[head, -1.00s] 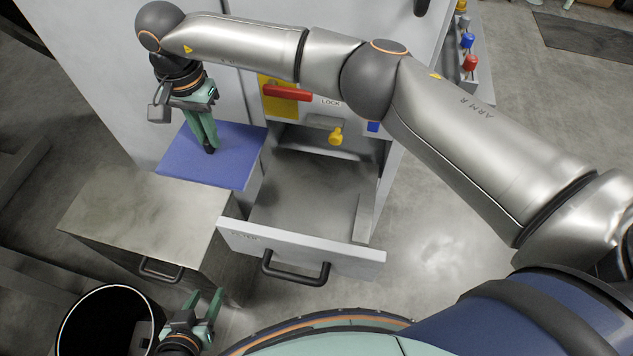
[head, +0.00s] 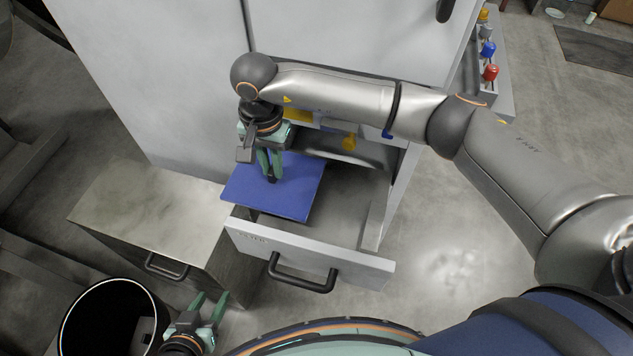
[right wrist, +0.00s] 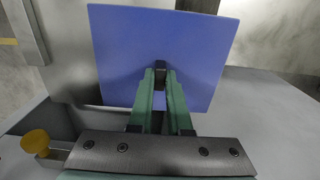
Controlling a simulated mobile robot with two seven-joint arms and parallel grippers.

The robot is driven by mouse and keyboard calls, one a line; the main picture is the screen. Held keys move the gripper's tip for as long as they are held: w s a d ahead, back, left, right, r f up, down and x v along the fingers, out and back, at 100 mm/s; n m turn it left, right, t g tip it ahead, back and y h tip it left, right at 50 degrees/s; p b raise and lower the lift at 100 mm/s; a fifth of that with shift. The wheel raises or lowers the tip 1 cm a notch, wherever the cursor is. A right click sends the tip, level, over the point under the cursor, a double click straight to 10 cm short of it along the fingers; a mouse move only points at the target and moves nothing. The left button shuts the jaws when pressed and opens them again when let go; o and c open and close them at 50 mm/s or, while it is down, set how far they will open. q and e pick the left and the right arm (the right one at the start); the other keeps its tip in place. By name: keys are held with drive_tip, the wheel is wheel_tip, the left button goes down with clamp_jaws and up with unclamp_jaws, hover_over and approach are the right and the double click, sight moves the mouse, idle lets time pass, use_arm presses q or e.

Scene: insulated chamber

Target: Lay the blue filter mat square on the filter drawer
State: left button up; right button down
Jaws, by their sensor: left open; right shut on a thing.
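The blue filter mat (head: 298,190) is a flat square sheet, held over the left part of the open filter drawer (head: 345,205). Its left edge reaches past the drawer's left side, and it looks slightly turned to the drawer. My right gripper (head: 272,178) is shut on the mat; the right wrist view shows its fingers (right wrist: 160,95) at the middle of the mat (right wrist: 205,45). Whether the mat touches the drawer I cannot tell.
A metal cabinet (head: 150,215) with a bare top stands left of the drawer. A black bin (head: 75,310) is at the lower left. A yellow knob (head: 349,142) sits above the drawer; it also shows in the right wrist view (right wrist: 36,142). The drawer front has a black handle (head: 300,284).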

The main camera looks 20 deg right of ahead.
sight(316, 189)
drive_tip(key=s+d, duration=0.1)
drive_tip(key=d, duration=0.1)
drive_tip(key=s+d, duration=0.1)
drive_tip(key=d, duration=0.1)
drive_tip(key=s+d, duration=0.1)
drive_tip(key=s, duration=0.1)
drive_tip(key=shift+d+p, duration=0.4)
drive_tip(key=shift+s+d, duration=0.45)
drive_tip(key=shift+d, duration=0.25)
drive_tip(key=shift+s+d+f, duration=0.1)
drive_tip(key=shift+f, duration=1.8)
drive_tip(key=c, duration=0.9)
unclamp_jaws()
drive_tip(key=shift+o, duration=0.2)
